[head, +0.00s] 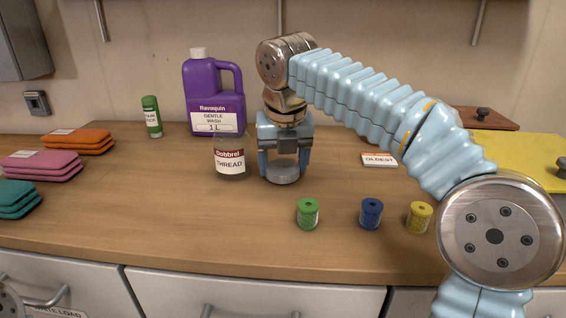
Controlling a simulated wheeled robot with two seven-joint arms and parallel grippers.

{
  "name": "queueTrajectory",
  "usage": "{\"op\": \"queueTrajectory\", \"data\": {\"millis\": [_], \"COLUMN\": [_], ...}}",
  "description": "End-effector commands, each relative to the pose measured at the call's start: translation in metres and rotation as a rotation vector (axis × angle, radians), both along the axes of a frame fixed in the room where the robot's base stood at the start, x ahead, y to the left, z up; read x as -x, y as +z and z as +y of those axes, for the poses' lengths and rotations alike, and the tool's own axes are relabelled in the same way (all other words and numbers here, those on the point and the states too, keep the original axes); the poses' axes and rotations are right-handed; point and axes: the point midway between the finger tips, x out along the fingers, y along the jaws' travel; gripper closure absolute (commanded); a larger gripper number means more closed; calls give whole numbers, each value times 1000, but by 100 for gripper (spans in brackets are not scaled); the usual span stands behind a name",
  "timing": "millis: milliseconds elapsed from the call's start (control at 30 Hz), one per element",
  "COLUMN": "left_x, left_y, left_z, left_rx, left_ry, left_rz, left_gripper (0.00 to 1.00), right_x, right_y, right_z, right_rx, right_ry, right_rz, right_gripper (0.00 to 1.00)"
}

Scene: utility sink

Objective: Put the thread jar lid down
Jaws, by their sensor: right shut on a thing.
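My right gripper (284,172) points down over the wooden counter and is shut on a round grey lid (283,176). The lid is level, at or just above the counter; I cannot tell whether it touches. My left gripper is not in view.
A purple detergent jug (213,97) stands behind the jar, with a green bottle (152,117) to its left. Green (307,213), blue (371,213) and yellow (419,217) spools stand front right. Folded cloths (44,166) lie left. The front middle counter (200,230) is clear.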

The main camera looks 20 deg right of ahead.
Motion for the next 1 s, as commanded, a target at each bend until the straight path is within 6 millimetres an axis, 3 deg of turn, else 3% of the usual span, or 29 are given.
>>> {"op": "queueTrajectory", "data": {"millis": [333,367,533,833,1000], "left_x": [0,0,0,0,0], "left_y": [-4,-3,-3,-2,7], "left_z": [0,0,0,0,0], "left_rx": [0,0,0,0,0], "left_ry": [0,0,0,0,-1], "left_rz": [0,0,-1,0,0], "left_gripper": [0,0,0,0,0], "right_x": [0,0,0,0,3], "right_y": [-9,-9,-8,-5,18], "right_z": [0,0,0,0,2], "right_rx": [1,0,0,0,0], "right_ry": [-1,-1,-1,0,0], "right_rz": [0,0,0,0,-2], "right_gripper": [62,28,4,4,4]}}
